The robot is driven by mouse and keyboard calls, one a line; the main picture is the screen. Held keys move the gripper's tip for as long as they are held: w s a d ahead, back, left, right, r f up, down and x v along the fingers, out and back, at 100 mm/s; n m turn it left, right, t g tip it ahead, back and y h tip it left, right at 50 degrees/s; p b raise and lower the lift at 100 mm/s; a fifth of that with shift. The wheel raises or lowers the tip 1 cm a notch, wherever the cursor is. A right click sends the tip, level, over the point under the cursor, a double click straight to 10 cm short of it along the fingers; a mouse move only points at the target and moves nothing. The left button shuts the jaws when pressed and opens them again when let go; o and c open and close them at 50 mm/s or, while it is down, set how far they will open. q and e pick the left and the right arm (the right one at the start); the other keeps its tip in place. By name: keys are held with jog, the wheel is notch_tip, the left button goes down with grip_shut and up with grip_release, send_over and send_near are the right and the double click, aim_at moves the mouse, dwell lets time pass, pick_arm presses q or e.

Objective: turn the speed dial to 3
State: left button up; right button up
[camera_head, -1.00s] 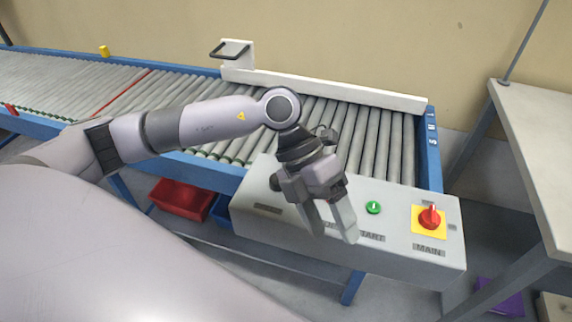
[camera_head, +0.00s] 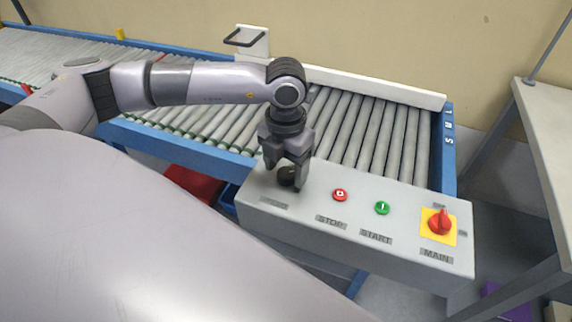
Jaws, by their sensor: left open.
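The speed dial (camera_head: 287,177) is a dark round knob at the left end of the grey control box (camera_head: 400,250). My left gripper (camera_head: 285,182) points down over it, with its open fingers at the dial, one on either side as far as I can see. The fingers partly hide the dial, so its pointer and scale cannot be read. Whether the fingers touch it I cannot tell. My right gripper is not in view.
The box also carries a red STOP button (camera_head: 340,195), a green START button (camera_head: 382,208) and a red MAIN switch (camera_head: 440,222) on a yellow plate. A roller conveyor (camera_head: 375,135) runs behind. A grey table (camera_head: 553,130) stands at the right.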

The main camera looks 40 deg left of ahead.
pick_arm(q)
jog(key=shift+f, duration=0.2)
jog(key=c, duration=1.1)
jog(key=shift+o, duration=0.2)
